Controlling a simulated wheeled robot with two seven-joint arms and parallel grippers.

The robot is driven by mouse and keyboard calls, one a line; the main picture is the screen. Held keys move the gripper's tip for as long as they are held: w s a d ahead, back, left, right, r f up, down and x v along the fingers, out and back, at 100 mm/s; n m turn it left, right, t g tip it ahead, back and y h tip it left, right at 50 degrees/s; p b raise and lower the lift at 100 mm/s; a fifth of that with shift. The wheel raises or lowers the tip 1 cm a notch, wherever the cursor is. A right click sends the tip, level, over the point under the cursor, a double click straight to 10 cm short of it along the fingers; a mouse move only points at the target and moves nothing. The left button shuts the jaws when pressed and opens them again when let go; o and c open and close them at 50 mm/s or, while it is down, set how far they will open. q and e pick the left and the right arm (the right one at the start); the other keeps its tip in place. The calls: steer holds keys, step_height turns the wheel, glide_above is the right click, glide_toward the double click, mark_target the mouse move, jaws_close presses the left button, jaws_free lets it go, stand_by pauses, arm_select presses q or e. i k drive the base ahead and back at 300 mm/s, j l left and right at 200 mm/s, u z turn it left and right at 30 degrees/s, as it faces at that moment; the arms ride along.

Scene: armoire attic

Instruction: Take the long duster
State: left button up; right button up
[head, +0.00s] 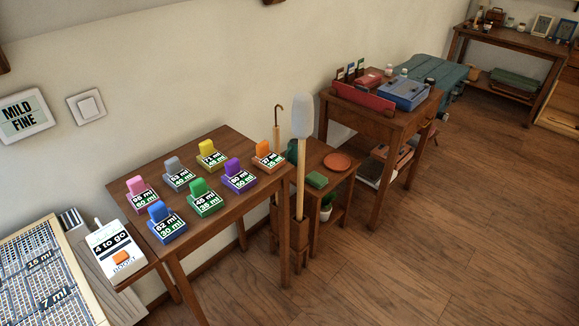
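The long duster (301,128) stands upright beside the right end of a wooden table. It has a pale grey-white fluffy head at the top and a long light wooden handle. Its lower end goes down into a narrow brown wooden stand (300,240) on the floor. A hooked cane or umbrella handle (278,118) stands just left of it, also reaching down towards the stand. Neither of my grippers shows in the head view.
The wooden table (222,212) left of the duster holds several coloured numbered blocks. A small shelf table (325,188) with an orange plate (338,161) stands close on the right. Behind it is a desk (390,120) with boxes. The wooden floor (430,250) at right is clear.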

mark_target(303, 109)
steer(key=i+l+u, duration=0.5)
steer(key=l, duration=0.25)
steer(key=i+l+u, duration=0.2)
steer(key=i+l, duration=0.2)
